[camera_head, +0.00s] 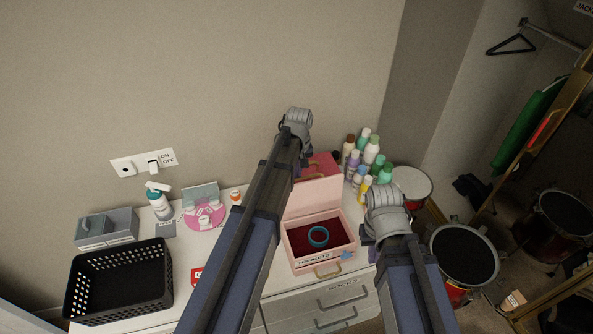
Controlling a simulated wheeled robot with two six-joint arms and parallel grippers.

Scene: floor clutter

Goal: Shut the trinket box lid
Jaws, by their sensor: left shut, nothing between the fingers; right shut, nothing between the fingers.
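The pink trinket box (321,264) stands on the white dresser top, a little right of the middle. Its lid (316,196) is open and stands up at the back edge. A teal ring-shaped item (318,237) lies on the dark red lining. My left gripper (297,122) is at the far end of the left arm, above and beyond the box in the picture; its fingers do not show clearly. My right gripper (385,203) is to the right of the box, apart from it in the picture. Both grippers are shut and hold nothing.
Several bottles (371,150) stand behind the box at right. A black basket (120,284), a pump bottle (159,201) and a pink round item (204,215) are at left. My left arm hides the dresser left of the box. Drums (465,254) stand right of the dresser.

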